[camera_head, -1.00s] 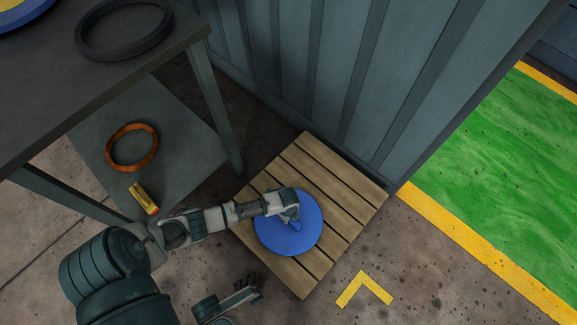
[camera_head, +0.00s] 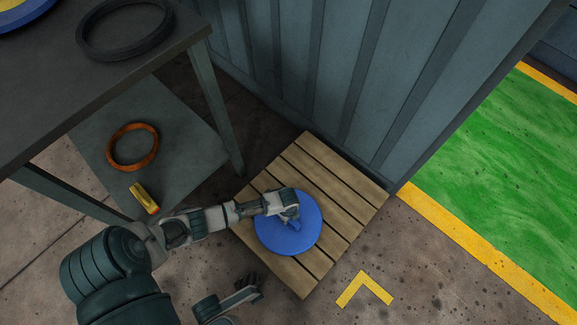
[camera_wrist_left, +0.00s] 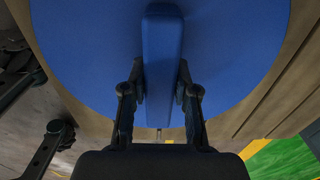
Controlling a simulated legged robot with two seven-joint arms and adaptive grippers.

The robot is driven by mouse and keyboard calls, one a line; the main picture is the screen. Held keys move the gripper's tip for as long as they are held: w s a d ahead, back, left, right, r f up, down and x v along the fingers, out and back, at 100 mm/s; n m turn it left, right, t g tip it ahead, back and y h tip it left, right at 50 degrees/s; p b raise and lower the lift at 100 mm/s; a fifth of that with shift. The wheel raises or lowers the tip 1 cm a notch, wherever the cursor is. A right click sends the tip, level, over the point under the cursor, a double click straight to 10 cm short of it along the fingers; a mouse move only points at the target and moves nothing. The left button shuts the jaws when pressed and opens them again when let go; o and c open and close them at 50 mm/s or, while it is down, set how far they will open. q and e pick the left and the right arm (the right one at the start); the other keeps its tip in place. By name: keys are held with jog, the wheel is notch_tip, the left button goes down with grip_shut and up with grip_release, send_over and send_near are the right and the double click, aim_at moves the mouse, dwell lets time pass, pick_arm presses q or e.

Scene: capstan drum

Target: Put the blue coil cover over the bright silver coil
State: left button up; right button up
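The blue coil cover (camera_head: 270,237) is a round blue disc with a raised bar handle on top, over the slatted wooden pallet. My left gripper (camera_head: 291,213) is at the handle. In the left wrist view, the fingers (camera_wrist_left: 161,85) lie along both sides of the handle (camera_wrist_left: 163,50) and appear to press on it. I cannot tell whether the cover rests on the pallet or is slightly raised. My right gripper (camera_head: 250,284) is at the bottom, away from the pallet; its finger opening is unclear. No bright silver coil shows in either view.
The pallet (camera_head: 345,188) stands against a ribbed grey wall (camera_head: 330,75). A dark table (camera_head: 110,75) at left holds a black ring (camera_head: 125,52). A copper-orange ring (camera_head: 132,148) and a yellow object (camera_head: 143,198) lie on its lower shelf. Floor at right is clear.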

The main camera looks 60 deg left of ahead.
pick_arm(q)
jog(key=o, duration=0.4)
jog(key=shift+c, duration=0.2)
notch_tip(320, 180, up, 12)
